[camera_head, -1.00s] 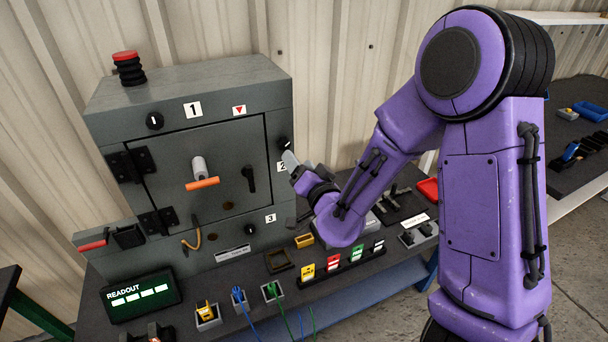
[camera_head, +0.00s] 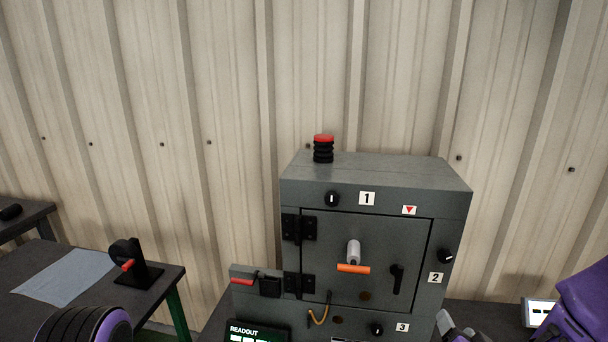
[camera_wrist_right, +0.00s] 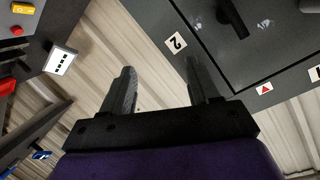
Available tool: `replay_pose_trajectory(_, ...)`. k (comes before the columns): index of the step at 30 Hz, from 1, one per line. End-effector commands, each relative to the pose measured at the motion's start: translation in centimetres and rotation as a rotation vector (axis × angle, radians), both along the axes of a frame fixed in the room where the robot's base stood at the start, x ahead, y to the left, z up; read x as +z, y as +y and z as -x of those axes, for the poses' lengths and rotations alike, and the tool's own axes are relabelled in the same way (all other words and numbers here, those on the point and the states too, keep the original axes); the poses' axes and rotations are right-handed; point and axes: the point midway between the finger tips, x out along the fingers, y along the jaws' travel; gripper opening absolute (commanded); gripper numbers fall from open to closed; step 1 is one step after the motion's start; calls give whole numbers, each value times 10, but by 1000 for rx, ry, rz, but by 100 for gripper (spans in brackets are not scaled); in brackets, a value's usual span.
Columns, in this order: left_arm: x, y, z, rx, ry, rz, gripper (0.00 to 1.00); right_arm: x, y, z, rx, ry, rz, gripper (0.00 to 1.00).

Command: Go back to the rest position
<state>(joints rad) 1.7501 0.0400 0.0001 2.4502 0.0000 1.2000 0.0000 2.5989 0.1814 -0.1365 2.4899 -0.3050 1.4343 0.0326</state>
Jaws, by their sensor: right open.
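My right gripper (camera_head: 456,328) shows at the bottom of the head view, just right of the grey enclosure's lower right corner. Only part of it is in frame, with my purple arm at the right edge. In the right wrist view the gripper (camera_wrist_right: 162,88) has its two dark fingers apart, with nothing between them but the wall behind. The grey enclosure (camera_head: 456,176) stands with its door closed. Its label 2 side (camera_wrist_right: 176,43) is close to one finger in the wrist view; I cannot tell whether they touch. My left gripper is out of view; a purple and black part of mine is at lower left.
A black stand with an orange-red handle (camera_head: 127,265) and a grey-blue sheet (camera_head: 60,278) are on a side table at left. A readout (camera_head: 257,332) sits before the enclosure. A small white display (camera_head: 538,313) stands at right. Corrugated wall (camera_head: 230,90) is behind.

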Motion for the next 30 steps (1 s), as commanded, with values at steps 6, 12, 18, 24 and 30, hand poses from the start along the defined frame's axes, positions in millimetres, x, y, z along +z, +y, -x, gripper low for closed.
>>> replay_pose_trajectory(6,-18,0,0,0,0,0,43,-168,17,82,5,488,41,60)
replay_pose_trajectory(12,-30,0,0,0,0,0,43,-276,34,198,26,864,54,60)
replay_pose_trajectory(18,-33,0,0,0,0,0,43,-307,39,258,50,1010,56,60)
replay_pose_trajectory(24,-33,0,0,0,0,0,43,-307,39,262,50,1017,57,60)
replay_pose_trajectory(30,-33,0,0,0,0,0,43,-307,39,261,50,1015,56,5)
